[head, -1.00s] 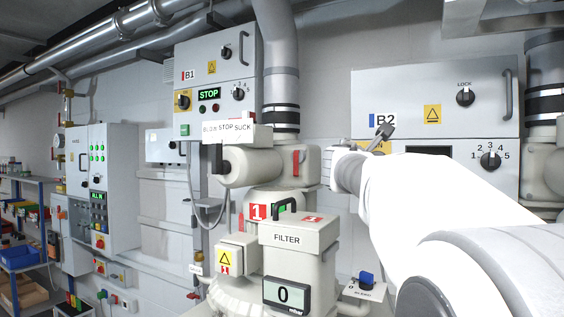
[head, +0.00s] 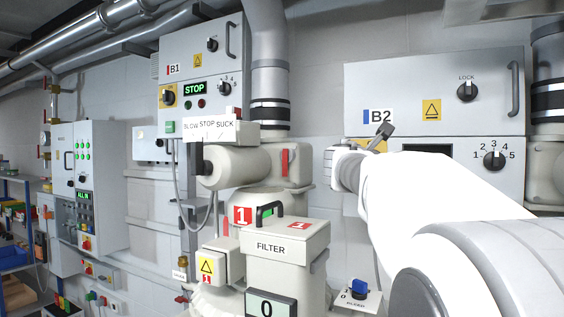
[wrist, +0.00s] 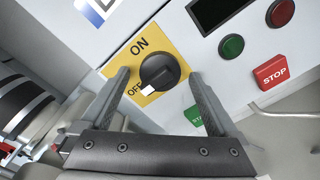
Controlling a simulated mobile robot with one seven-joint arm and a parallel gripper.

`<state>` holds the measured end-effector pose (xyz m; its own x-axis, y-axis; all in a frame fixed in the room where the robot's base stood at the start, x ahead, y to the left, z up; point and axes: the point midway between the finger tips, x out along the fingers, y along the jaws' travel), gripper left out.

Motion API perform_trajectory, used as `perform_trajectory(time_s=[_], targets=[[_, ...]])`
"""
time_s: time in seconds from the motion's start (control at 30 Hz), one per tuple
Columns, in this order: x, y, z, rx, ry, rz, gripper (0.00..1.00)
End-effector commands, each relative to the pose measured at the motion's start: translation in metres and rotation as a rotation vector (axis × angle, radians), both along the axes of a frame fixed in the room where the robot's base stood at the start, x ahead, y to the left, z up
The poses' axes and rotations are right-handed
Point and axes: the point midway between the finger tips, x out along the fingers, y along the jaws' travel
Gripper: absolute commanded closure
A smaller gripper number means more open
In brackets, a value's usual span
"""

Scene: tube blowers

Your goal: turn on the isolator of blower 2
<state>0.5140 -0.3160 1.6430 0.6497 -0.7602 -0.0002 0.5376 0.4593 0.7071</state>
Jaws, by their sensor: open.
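Blower 2's isolator is a round black knob (wrist: 158,72) with a white pointer, on a yellow plate (wrist: 132,50) marked ON and OFF. The pointer is at the OFF side, at the lower left of the knob in the wrist view. My gripper (wrist: 159,78) is open, its two fingers at either side of the knob; whether they touch it I cannot tell. In the head view, my gripper (head: 383,133) is in front of the B2 panel (head: 420,90), below its B2 label (head: 379,116), and hides most of the isolator.
In the head view, blower 1's FILTER box (head: 285,250) stands left of my arm, and the B1 panel (head: 203,75) is further left.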

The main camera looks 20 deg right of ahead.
Motion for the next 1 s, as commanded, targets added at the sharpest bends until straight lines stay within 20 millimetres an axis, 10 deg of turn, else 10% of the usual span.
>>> perform_trajectory(time_s=[0.1,0.57,1.0], targets=[[-0.0001,0.0000,-0.0001,0.000,0.000,0.000,0.08],[0.0000,0.0000,0.0000,0.000,0.000,0.000,0.90],[-0.0002,-0.0001,-0.0026,0.069,-0.083,-0.001,0.90]])
